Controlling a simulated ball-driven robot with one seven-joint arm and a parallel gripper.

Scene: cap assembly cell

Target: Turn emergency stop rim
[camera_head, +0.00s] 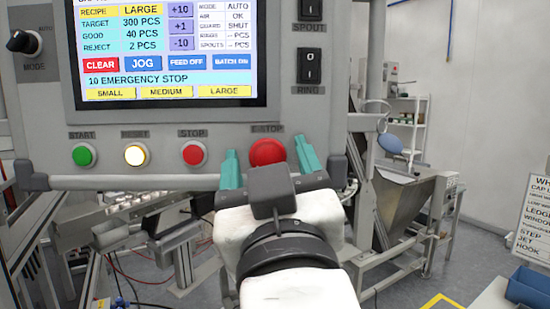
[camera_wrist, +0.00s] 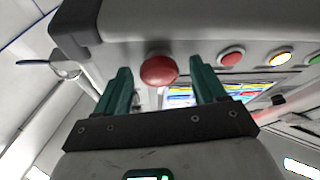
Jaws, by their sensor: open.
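The red emergency stop button (camera_head: 267,152) sits at the right end of the button row on the grey control panel (camera_head: 355,55), under the label "E-STOP". It also shows in the wrist view (camera_wrist: 158,71). My gripper (camera_head: 268,160) is open, with one green finger on each side of the button in the head view. In the wrist view my gripper (camera_wrist: 163,80) has its fingers left and right of the button, with gaps; I cannot tell how close they are in depth. The screen (camera_head: 165,50) reads "10 EMERGENCY STOP". The lower part of the button is partly hidden by my wrist.
A green START button (camera_head: 84,154), a lit yellow RESET button (camera_head: 136,156) and a red STOP button (camera_head: 193,153) are left of the emergency stop. SPOUT and RING switches (camera_head: 310,66) are above right. A metal hopper (camera_head: 402,205) stands behind on the right.

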